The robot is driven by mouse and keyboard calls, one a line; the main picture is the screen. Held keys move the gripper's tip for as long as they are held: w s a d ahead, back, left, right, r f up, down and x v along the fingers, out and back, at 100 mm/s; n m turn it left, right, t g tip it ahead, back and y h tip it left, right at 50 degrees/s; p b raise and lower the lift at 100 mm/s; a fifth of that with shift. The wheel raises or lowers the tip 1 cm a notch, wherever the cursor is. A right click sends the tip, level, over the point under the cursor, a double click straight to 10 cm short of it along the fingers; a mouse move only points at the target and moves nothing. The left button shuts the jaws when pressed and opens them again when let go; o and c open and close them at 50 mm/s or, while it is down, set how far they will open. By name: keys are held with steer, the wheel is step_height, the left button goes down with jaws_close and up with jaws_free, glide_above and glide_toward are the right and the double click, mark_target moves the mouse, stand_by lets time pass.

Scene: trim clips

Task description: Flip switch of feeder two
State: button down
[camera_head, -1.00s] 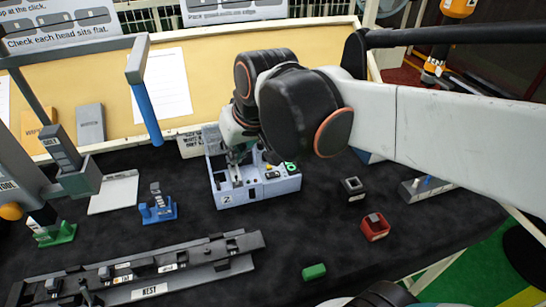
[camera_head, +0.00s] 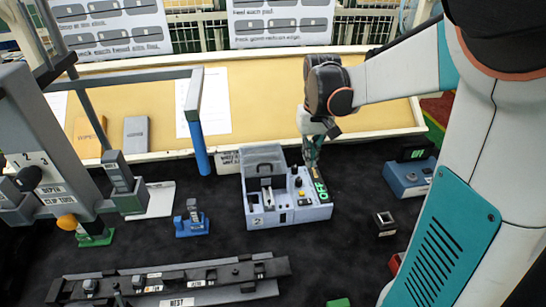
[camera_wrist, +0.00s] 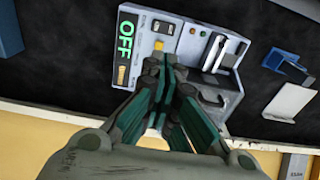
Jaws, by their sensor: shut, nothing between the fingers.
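Feeder two (camera_head: 290,215) is a pale grey-blue box at the middle of the table in the head view, marked "2" at its front left. It also fills the top middle of the wrist view (camera_wrist: 190,35). Its green "OFF" lettering is readable in the wrist view (camera_wrist: 126,42). Small yellow and black controls (camera_wrist: 162,28) and a pale lever-like part (camera_wrist: 225,52) show on its top. My gripper (camera_head: 313,165) is shut and empty at the feeder's back right corner. In the wrist view my gripper's fingertips (camera_wrist: 162,65) overlap the panel; contact cannot be told.
Another blue box with a green display (camera_head: 408,176) stands to the right. A small black block (camera_head: 385,222) lies nearer. A blue clip stand (camera_head: 192,222) is to the left, a long grey nest rail (camera_head: 170,282) in front.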

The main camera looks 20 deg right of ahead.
mark_target(305, 202)
steer(key=shift+s+d+f, duration=0.15)
steer(key=shift+d+f, duration=0.1)
steer(key=shift+d, duration=0.2)
step_height(305, 202, down, 14)
steer(key=b, duration=0.4)
stand_by(0.4)
